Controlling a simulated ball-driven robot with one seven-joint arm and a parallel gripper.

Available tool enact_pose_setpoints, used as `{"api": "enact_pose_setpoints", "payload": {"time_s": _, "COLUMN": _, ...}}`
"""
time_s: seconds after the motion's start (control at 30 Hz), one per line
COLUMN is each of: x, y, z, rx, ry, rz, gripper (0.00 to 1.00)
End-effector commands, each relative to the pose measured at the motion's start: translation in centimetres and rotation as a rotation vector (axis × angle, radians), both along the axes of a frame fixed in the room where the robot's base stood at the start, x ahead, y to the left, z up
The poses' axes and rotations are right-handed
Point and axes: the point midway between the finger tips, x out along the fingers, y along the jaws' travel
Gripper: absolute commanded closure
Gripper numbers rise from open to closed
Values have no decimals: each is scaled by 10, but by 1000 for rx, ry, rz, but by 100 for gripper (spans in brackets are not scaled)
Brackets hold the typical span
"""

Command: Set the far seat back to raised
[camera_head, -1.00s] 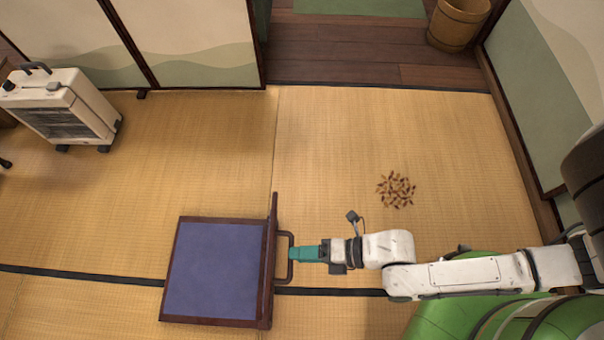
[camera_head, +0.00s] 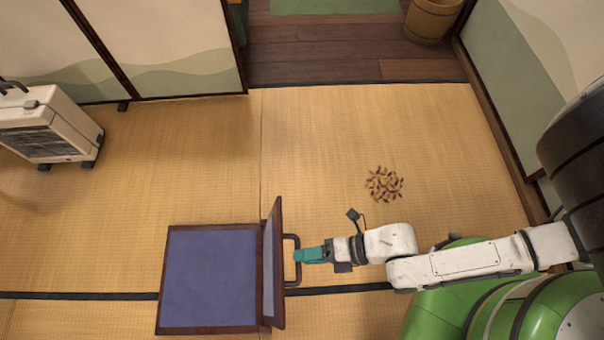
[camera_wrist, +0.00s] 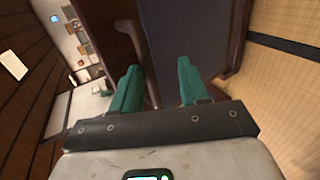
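The floor seat (camera_head: 212,277) has a blue pad in a dark wooden frame. Its back (camera_head: 273,262) stands up along the pad's right side, its blue inner face showing and its top leaning a little right, away from the pad. A dark loop handle (camera_head: 290,238) sticks out from the back's outer side. My gripper (camera_head: 299,256), with teal fingers, is at this handle. In the wrist view my gripper (camera_wrist: 160,75) has its fingers apart; the handle (camera_wrist: 136,48) comes down between them, close to the left finger. Whether it touches is unclear.
A white heater (camera_head: 45,125) stands on the tatami at far left. A pile of brown leaves (camera_head: 384,184) lies beyond my arm. A wooden bucket (camera_head: 431,20) stands on the far boards. The tatami beyond the seat is clear.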

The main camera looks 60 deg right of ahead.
Motion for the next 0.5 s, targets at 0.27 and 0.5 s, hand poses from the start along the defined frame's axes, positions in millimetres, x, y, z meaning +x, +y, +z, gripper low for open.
{"api": "enact_pose_setpoints", "payload": {"time_s": 0.27, "x": -41, "y": -29, "z": 27, "rx": 0, "ry": 0, "rz": -3, "gripper": 60}}
{"api": "enact_pose_setpoints", "payload": {"time_s": 0.5, "x": -62, "y": -43, "z": 39, "rx": 4, "ry": -7, "rz": -3, "gripper": 60}}
